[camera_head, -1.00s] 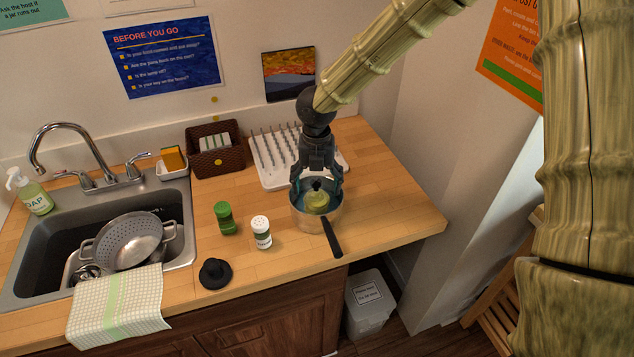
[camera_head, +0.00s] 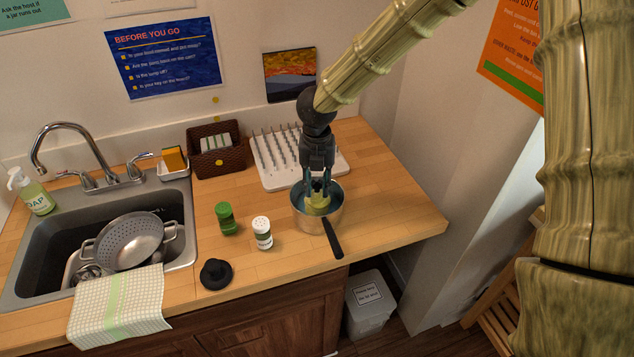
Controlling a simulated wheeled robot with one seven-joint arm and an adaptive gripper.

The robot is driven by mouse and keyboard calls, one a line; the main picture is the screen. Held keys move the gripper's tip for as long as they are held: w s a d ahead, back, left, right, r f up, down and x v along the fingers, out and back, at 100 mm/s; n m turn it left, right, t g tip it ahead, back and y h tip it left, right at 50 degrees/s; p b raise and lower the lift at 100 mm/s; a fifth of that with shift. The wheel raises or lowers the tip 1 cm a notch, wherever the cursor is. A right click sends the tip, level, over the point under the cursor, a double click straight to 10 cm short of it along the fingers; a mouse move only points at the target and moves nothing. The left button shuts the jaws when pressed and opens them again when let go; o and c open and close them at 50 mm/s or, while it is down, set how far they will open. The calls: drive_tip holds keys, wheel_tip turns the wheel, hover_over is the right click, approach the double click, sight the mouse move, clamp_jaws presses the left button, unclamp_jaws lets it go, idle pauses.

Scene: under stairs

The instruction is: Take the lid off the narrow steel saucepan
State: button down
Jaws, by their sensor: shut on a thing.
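The narrow steel saucepan (camera_head: 302,222) stands upright on the counter, its black handle (camera_head: 333,238) pointing towards the front. Its top shows a bluish round surface with a yellow-green patch, which I take for the lid (camera_head: 318,209). My gripper (camera_head: 318,195) points straight down over the middle of the pan. Its fingers are shut on the lid's knob, which they largely hide. I cannot see a gap between lid and rim.
A green-topped jar (camera_head: 226,218) and a white shaker (camera_head: 262,233) stand left of the pan. A black knobbed disc (camera_head: 215,273) lies at the front edge. A white drying rack (camera_head: 277,176) is behind. The counter right of the pan is clear.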

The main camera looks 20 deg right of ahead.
sight(318, 182)
drive_tip(key=shift+s, duration=0.1)
drive_tip(key=shift+r+p, duration=0.85)
drive_tip(key=shift+r, duration=0.05)
drive_tip(key=shift+r, duration=0.1)
drive_tip(key=shift+r, duration=0.15)
drive_tip(key=shift+r+p, duration=2.6)
drive_tip(key=shift+r, duration=0.25)
drive_tip(key=shift+f, duration=0.15)
